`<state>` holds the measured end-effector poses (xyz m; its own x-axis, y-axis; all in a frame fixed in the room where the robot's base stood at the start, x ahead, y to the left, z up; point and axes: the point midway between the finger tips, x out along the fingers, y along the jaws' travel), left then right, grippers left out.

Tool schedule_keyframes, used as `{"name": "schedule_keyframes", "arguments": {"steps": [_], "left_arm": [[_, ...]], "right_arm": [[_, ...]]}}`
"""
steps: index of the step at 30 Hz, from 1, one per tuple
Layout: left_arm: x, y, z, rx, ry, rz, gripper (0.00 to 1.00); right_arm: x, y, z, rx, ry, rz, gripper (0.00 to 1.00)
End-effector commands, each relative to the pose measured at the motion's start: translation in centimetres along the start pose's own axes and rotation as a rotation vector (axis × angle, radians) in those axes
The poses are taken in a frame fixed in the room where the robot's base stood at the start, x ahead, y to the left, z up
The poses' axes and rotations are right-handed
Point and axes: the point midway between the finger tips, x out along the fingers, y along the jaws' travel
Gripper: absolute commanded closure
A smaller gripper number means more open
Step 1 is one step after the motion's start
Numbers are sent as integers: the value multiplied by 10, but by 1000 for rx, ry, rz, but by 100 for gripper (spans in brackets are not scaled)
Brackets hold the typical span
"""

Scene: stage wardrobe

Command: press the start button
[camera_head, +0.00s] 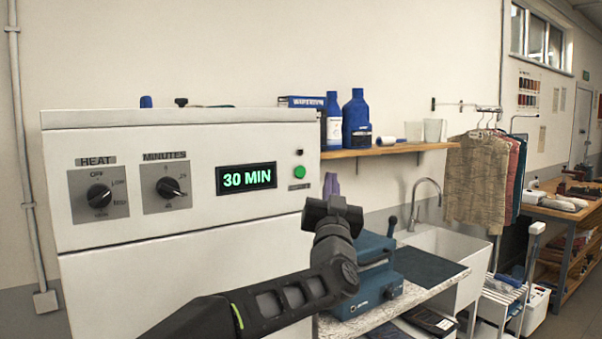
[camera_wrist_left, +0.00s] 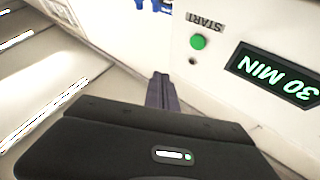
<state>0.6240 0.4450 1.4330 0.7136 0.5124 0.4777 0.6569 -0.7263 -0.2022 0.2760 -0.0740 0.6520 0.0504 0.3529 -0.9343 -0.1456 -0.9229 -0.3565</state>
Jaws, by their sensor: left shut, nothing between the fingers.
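The round green start button (camera_head: 299,172) is on the right end of the white machine's front panel (camera_head: 230,150). A small label sits below it and a small dark dot above it. In the left wrist view the button (camera_wrist_left: 198,41) shows upside down beside its START label (camera_wrist_left: 205,22), and nothing covers it. My left gripper (camera_head: 331,180) is shut and empty, with purple fingers. In the head view it is just right of and slightly below the button. In the left wrist view its fingertips (camera_wrist_left: 161,77) are apart from the button. My right gripper is not in view.
The display (camera_head: 246,179) reads 30 MIN. A HEAT knob (camera_head: 99,195) and a MINUTES knob (camera_head: 168,188) are further left. A wooden shelf (camera_head: 400,149) with blue bottles is to the right. A blue device (camera_head: 370,275) stands on the counter below, beside a sink (camera_head: 445,250).

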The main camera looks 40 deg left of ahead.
Motion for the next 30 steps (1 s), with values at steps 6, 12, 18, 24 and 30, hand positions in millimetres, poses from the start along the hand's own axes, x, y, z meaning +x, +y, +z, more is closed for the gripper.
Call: {"name": "schedule_keyframes", "arguments": {"steps": [6,12,18,24,30], "left_arm": [[17,-13,12,1,-3,-2,100],[36,-26,25,1,-3,-1,100],[50,-36,37,-1,-2,-1,100],[55,-40,41,-1,-1,1,100],[56,-40,41,-1,-1,1,100]], "right_arm": [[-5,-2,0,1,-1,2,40],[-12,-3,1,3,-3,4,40],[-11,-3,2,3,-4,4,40],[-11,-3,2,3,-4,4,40],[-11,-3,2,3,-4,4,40]]}}
